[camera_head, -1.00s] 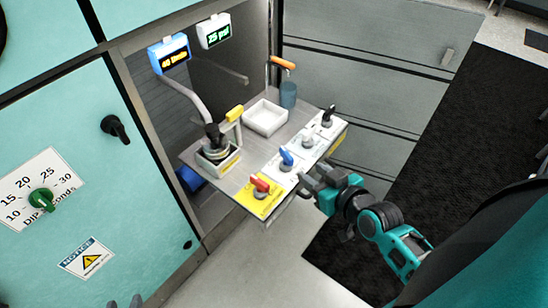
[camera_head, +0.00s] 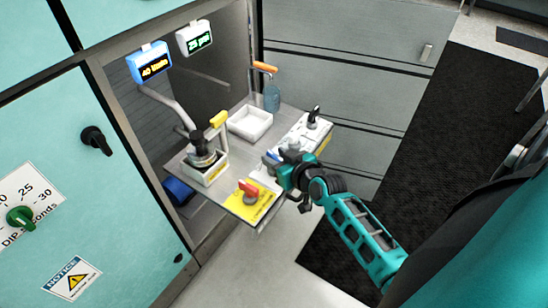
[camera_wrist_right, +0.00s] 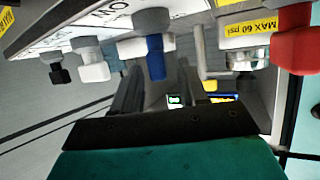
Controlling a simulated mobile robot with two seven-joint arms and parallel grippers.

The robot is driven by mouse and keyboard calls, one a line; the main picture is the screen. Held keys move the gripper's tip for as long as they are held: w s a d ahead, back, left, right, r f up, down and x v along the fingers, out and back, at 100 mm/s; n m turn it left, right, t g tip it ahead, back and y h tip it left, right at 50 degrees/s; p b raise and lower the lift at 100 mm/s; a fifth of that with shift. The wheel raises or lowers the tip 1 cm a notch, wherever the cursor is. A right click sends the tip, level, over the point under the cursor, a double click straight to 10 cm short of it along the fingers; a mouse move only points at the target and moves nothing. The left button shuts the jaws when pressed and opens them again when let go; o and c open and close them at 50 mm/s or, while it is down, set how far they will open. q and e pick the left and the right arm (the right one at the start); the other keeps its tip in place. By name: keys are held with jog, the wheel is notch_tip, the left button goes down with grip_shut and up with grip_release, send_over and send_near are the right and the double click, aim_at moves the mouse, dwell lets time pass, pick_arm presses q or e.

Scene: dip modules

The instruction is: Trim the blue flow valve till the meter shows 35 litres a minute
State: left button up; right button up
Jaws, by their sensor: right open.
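The blue flow valve handle (camera_head: 269,159) sits on the panel at the shelf's front edge, mostly hidden by my right gripper (camera_head: 284,170) in the head view. In the right wrist view the blue handle (camera_wrist_right: 156,58) stands in line with the gap between the two dark fingers of the open right gripper (camera_wrist_right: 158,85). I cannot tell whether they touch it. The blue-framed meter (camera_head: 152,63) at the upper left shows what looks like 40 l/min in orange digits. My left gripper is out of view.
A red valve handle (camera_head: 249,188) on a yellow plate is nearest the blue one; it also shows in the wrist view (camera_wrist_right: 292,48). White (camera_wrist_right: 91,62) and black (camera_wrist_right: 58,70) handles are on the other side. A white tray (camera_head: 262,111) and pump-like fitting (camera_head: 201,150) stand behind.

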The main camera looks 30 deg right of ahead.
jog(key=shift+x, duration=0.8)
grip_shut()
